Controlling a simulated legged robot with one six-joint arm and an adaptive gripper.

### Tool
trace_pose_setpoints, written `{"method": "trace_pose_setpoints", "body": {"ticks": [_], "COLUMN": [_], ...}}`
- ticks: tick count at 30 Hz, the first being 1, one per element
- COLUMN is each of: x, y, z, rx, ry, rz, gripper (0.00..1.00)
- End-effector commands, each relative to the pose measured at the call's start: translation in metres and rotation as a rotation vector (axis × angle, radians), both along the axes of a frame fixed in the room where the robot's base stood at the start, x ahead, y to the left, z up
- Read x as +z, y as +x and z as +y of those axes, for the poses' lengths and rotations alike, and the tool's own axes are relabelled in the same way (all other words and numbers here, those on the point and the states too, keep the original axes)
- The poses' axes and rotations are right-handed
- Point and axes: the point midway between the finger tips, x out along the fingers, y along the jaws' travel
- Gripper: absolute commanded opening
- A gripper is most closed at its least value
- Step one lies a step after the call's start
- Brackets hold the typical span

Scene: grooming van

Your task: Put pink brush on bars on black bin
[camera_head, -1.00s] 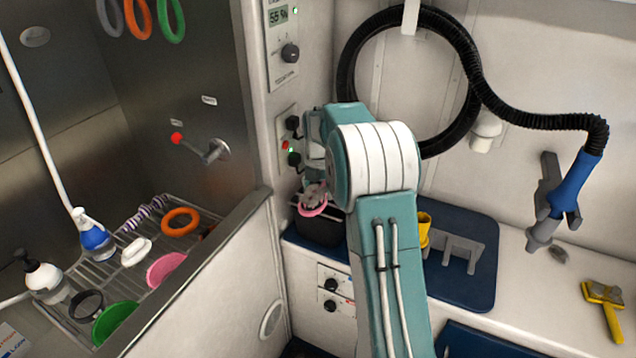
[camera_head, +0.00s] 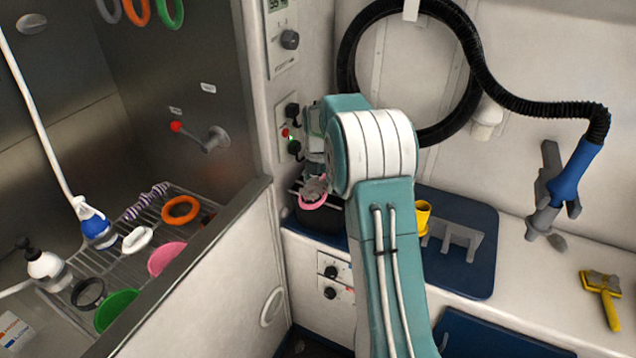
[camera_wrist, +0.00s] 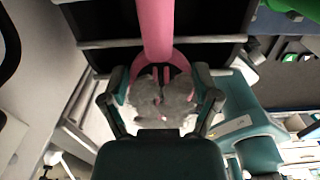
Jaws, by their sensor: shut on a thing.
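My gripper (camera_head: 314,182) is shut on the pink brush (camera_head: 312,203), at the black bin (camera_head: 320,219) in the corner of the counter. In the wrist view, my gripper (camera_wrist: 160,79) has a finger on each side of the brush head, which carries a clump of grey fur. The brush's pink handle (camera_wrist: 155,30) points away from me over the dark bin opening (camera_wrist: 112,60). Pale bars (camera_wrist: 205,39) cross the bin, and the handle passes above one of them. I cannot tell whether the brush touches the bars. My arm hides the bin's right side in the head view.
A wall panel with black plugs (camera_head: 293,147) is close behind my gripper. A blue mat (camera_head: 478,275) with a yellow cup (camera_head: 422,214) and a grey rack (camera_head: 455,238) is to the right. The tub's raised edge (camera_head: 190,262) stands at the left.

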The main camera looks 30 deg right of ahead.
Motion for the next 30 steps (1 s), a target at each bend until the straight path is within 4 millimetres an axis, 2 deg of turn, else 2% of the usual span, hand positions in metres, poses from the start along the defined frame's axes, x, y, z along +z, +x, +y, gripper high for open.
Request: {"method": "trace_pose_setpoints", "body": {"ticks": [7, 8, 9, 23, 26, 30], "x": [-0.004, -0.005, -0.004, -0.002, 0.008, 0.034], "y": [0.0, 0.0, 0.0, 0.0, 0.001, 0.001], "z": [0.0, 0.0, 0.0, 0.0, 0.0, -0.001], "rx": [0.0, 0.0, 0.0, 0.0, 0.0, 0.0], "ry": [0.0, 0.001, 0.0, 0.0, 0.0, -0.001], "rz": [0.001, 0.001, 0.0, 0.0, -0.003, -0.005], "gripper": [0.29, 0.84, 1.0, 1.0, 1.0, 1.0]}}
